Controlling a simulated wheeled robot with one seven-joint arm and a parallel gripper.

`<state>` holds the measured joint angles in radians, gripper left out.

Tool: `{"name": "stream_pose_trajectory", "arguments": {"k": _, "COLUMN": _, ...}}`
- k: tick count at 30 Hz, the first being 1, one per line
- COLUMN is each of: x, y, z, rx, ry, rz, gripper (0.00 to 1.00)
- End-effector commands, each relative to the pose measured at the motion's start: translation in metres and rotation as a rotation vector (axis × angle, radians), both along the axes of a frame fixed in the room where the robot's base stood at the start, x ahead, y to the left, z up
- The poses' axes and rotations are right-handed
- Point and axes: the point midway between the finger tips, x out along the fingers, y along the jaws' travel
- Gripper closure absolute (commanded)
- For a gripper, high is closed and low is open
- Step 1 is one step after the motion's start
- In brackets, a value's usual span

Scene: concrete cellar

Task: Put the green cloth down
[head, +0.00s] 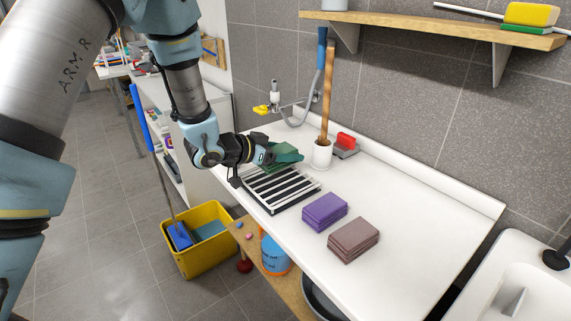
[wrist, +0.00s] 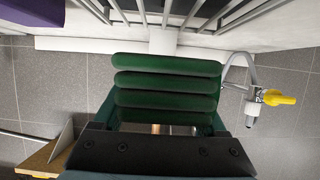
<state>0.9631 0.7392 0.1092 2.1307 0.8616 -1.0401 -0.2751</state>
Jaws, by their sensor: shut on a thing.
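The green cloth (head: 283,153) is a folded dark green stack. My gripper (head: 266,154) is shut on it and holds it at the far end of the white counter, over or just behind the striped black-and-white rack (head: 279,187). In the wrist view the green cloth (wrist: 166,84) fills the middle as several rounded folds between the jaws (wrist: 166,125). In the head view my gripper partly hides the cloth. I cannot tell whether the cloth touches the rack.
A purple cloth stack (head: 325,209) and a brown one (head: 353,239) lie on the white counter (head: 400,215). A white cup (head: 322,154) with a wooden handle and a red brush (head: 345,143) stand behind. A yellow tap (head: 262,110) is near the gripper. A yellow bucket (head: 196,262) stands below.

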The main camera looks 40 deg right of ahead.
Motion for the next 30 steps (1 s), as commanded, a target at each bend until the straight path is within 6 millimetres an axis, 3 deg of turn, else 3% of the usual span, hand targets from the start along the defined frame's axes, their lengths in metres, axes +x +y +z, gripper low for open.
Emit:
{"name": "stream_pose_trajectory", "arguments": {"k": 12, "x": 0.0, "y": 0.0, "z": -0.042, "rx": 0.001, "ry": 0.001, "rz": 0.0, "gripper": 0.88}}
{"name": "stream_pose_trajectory", "arguments": {"k": 24, "x": 0.0, "y": 0.0, "z": -0.048, "rx": 0.0, "ry": 0.0, "rz": 0.001, "gripper": 0.88}}
{"name": "stream_pose_trajectory", "arguments": {"k": 25, "x": 0.0, "y": 0.0, "z": -0.047, "rx": 0.0, "ry": 0.0, "rz": 0.001, "gripper": 0.25}}
{"name": "stream_pose_trajectory", "arguments": {"k": 30, "x": 0.0, "y": 0.0, "z": -0.046, "rx": 0.0, "ry": 0.0, "rz": 0.001, "gripper": 0.06}}
